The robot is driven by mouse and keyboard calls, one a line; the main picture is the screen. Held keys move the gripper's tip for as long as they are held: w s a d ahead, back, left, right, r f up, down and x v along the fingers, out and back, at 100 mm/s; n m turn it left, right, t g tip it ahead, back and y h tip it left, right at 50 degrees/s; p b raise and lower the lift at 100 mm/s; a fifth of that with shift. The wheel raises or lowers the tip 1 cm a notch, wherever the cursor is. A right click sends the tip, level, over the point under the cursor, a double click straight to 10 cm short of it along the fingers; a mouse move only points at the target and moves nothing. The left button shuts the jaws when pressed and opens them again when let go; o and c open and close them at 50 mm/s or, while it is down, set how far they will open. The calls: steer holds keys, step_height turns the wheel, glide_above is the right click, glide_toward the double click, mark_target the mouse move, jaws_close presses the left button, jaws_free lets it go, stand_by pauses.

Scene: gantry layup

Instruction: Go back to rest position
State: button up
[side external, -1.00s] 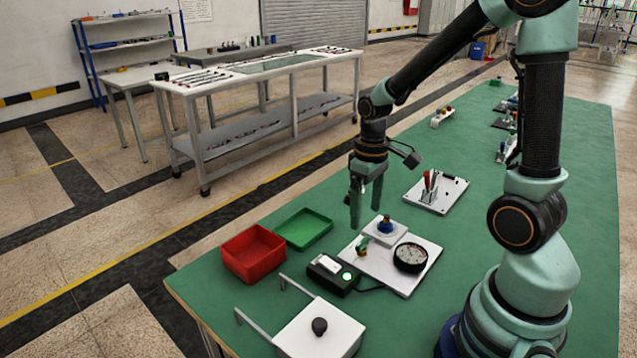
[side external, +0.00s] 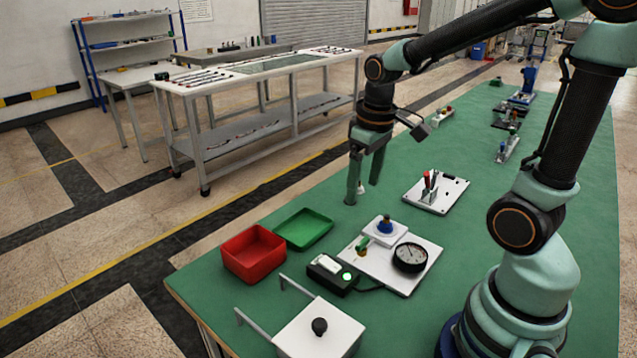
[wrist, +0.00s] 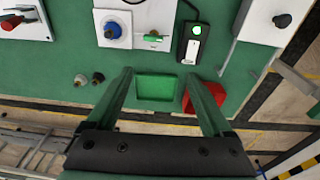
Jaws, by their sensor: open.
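My gripper (side external: 363,192) is open above the green table (side external: 205,282), near its far-left edge and behind the white board (side external: 388,279). Its two fingers point down and are spread apart. In the wrist view my gripper (wrist: 160,75) has nothing held between its fingers. The green tray (wrist: 157,88) shows between the fingers there, below them. A small pale piece shows between the fingers in the side view; I cannot tell exactly what it is.
The white board carries a blue knob (side external: 386,226) and a black dial (side external: 410,257). A red bin (side external: 253,252), a green tray (side external: 303,229) and a black button box (side external: 331,274) stand nearby. A white tool plate (side external: 451,197) lies right of my gripper.

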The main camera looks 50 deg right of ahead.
steer(key=s+a+r+t, duration=0.2)
steer(key=a+r+t, duration=0.2)
steer(key=a+r, duration=0.2)
steer(key=shift+s+a+r, duration=0.35)
steer(key=shift+s, duration=0.05)
